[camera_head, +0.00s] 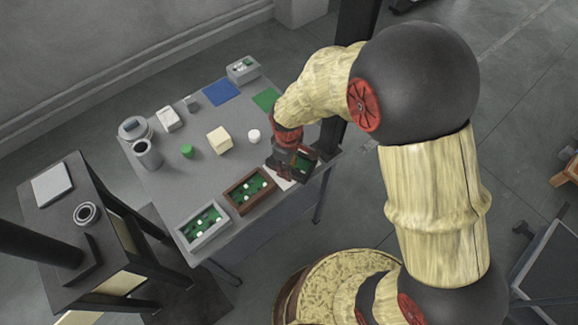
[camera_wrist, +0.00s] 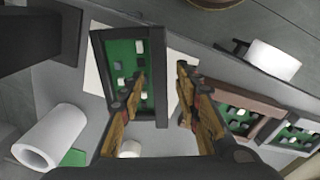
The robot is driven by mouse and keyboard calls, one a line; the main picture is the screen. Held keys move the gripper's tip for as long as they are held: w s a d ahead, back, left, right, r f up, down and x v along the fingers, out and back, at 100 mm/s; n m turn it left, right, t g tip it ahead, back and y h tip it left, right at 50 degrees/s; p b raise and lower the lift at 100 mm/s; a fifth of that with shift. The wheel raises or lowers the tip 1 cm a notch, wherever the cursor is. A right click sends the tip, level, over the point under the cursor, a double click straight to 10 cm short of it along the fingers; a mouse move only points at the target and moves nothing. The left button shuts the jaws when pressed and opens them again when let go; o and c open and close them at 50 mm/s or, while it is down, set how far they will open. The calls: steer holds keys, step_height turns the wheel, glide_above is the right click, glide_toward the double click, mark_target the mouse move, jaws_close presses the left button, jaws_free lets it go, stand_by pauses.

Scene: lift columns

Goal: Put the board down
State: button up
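A green board with small white and dark parts (camera_wrist: 126,47) lies in a dark-framed tray (camera_wrist: 159,100) in the wrist view. In the head view this board (camera_head: 304,160) shows partly behind my gripper (camera_head: 287,172), near the table's front right corner. My gripper in the wrist view (camera_wrist: 160,74) has its fingers apart, one on each side of the tray's right wall, with visible gaps. The left finger overlaps the board in the picture. A pale sheet (camera_wrist: 93,76) shows behind the tray. I cannot tell whether the tray touches it.
A brown tray (camera_head: 233,200) and a grey tray (camera_head: 184,240), both with green boards, stand along the front edge. A white cylinder (camera_head: 254,136), cream block (camera_head: 220,139), green cylinder (camera_head: 187,151) and grey canisters (camera_head: 147,153) stand behind. The table's middle left has free room.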

steer(key=s+d+r+m+t+p, duration=0.1)
steer(key=s+d+r+m+p, duration=0.15)
steer(key=r, duration=0.95)
steer(key=s+d+r+m+t+p, duration=0.15)
steer(key=d+r, duration=0.25)
steer(key=r, duration=0.8)
steer(key=s+d+r+m+t, duration=0.2)
steer(key=s+d+r+m, duration=0.5)
steer(key=s+r, duration=0.3)
steer(key=shift+s+d+t+b, duration=0.35)
steer(key=shift+s+d, duration=0.4)
steer(key=shift+s, duration=0.15)
